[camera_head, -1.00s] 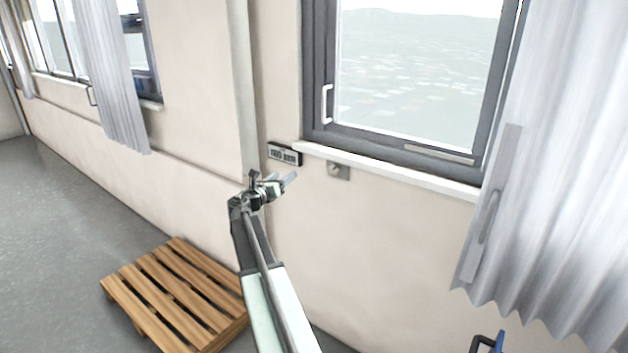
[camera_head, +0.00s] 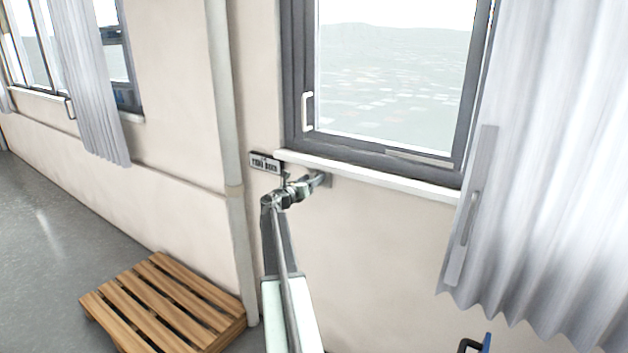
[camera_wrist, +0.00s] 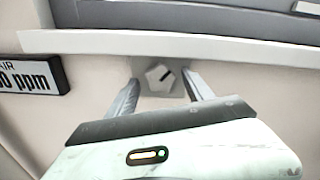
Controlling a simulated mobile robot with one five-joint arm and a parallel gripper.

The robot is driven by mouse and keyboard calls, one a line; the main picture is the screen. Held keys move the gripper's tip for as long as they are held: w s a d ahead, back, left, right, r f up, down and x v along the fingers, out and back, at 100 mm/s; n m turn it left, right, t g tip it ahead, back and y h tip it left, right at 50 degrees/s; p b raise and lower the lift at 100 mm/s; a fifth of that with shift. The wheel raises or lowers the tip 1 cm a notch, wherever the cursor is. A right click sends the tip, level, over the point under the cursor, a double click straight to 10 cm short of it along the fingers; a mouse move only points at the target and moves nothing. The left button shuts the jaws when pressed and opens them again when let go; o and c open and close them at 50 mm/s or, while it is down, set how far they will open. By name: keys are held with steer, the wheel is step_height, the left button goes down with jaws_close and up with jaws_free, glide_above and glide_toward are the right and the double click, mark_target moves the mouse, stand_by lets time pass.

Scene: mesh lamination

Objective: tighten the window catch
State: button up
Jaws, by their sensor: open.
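The window catch shows in the wrist view as a pale knob (camera_wrist: 160,76) with a dark slot, on a small grey square plate (camera_wrist: 180,92) on the wall just below the white sill. My gripper (camera_wrist: 158,84) is open, with its two fingers apart, one to each side of the knob in that view. I cannot tell whether the fingers touch it. In the head view my gripper (camera_head: 320,179) is at the wall under the sill and hides most of the plate and the knob.
A white sill (camera_head: 370,174) runs close above the gripper, under the grey-framed window (camera_head: 390,75). A small sign (camera_head: 265,164) is on the wall to the left, beside a vertical pipe (camera_head: 225,110). A grey curtain (camera_head: 560,150) hangs at the right. A wooden pallet (camera_head: 165,305) lies on the floor.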

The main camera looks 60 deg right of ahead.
steer(key=shift+d, duration=0.2)
